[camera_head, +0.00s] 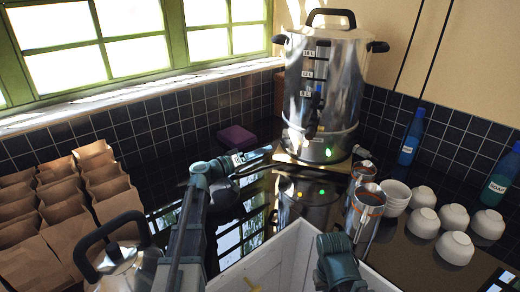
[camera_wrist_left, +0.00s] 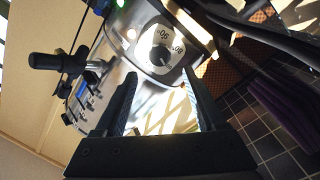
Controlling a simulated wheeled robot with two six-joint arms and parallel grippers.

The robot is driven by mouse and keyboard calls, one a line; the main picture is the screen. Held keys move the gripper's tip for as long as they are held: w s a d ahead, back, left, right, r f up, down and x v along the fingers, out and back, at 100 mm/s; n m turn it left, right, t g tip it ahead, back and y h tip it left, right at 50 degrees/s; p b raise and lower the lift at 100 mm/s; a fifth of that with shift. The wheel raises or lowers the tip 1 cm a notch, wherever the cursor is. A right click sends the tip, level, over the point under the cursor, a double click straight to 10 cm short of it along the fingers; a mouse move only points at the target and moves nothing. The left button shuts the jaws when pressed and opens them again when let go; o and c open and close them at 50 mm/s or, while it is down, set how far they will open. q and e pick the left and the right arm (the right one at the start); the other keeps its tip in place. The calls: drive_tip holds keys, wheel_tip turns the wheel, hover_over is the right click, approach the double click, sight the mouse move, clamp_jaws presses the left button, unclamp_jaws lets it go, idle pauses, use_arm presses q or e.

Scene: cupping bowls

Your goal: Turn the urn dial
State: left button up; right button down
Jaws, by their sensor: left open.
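The steel urn (camera_head: 322,90) stands upright on the counter in the far corner, with a black lid handle, side handles and level marks. In the left wrist view, its dial (camera_wrist_left: 161,55) shows as a dark knob on a white plate with numbers. The dial is too small to make out in the head view. My left gripper (camera_head: 264,153) is left of the urn's base. In the wrist view its two fingers (camera_wrist_left: 158,88) are apart and empty, with the dial just beyond their tips; I cannot tell whether they touch it. Only links of my right arm show at the bottom.
Upturned white bowls (camera_head: 453,217) and steel cups (camera_head: 367,212) stand right of the urn. Soap bottles (camera_head: 411,137) line the right wall. Paper bags (camera_head: 75,200) and a kettle (camera_head: 125,262) are at left. A white crate (camera_head: 290,262) is at front.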

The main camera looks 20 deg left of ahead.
sight(283, 144)
use_arm(q)
drive_tip(key=x, duration=0.9)
drive_tip(key=shift+w, duration=0.2)
drive_tip(key=shift+s, duration=0.15)
drive_tip(key=c, duration=0.7)
drive_tip(key=m, duration=1.3)
drive_tip(key=shift+m, duration=0.3)
drive_tip(key=o, duration=1)
